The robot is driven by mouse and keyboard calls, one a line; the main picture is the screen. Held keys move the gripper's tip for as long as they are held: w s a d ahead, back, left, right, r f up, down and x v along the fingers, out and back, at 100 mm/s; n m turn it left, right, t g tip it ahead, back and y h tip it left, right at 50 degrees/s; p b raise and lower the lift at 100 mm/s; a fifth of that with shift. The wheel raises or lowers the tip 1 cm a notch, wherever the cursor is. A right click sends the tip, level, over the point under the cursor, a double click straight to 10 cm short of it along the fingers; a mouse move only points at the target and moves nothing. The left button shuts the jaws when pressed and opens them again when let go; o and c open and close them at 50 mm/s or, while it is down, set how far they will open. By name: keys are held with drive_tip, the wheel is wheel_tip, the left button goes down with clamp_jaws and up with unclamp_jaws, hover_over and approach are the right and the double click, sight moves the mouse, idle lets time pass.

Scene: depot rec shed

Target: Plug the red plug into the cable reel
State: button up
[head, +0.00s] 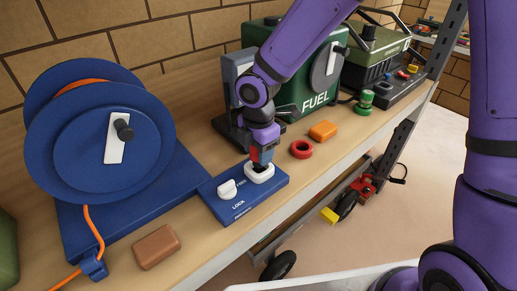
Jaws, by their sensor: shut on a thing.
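The cable reel (83,150) is a blue drum with an orange cable and a white-and-black crank, at the left of the bench. A blue panel (238,209) in front of it bears a white knob marked LOCK (228,189) and a white-rimmed socket (260,174). My gripper (263,158) points down over this socket, shut on the red plug (255,154), of which only a small red part shows. The plug's lower end is at the socket; I cannot tell whether it is inside or just above it.
A brown block (157,247) lies in front of the reel. A red ring (301,149), an orange block (323,130) and a green spool (365,102) lie right of the panel. A green FUEL can (312,85) stands behind. The bench's front edge is close to the panel.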

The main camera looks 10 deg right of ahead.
drive_tip(key=shift+f, duration=1.3)
idle(0.4)
drive_tip(key=o, duration=1)
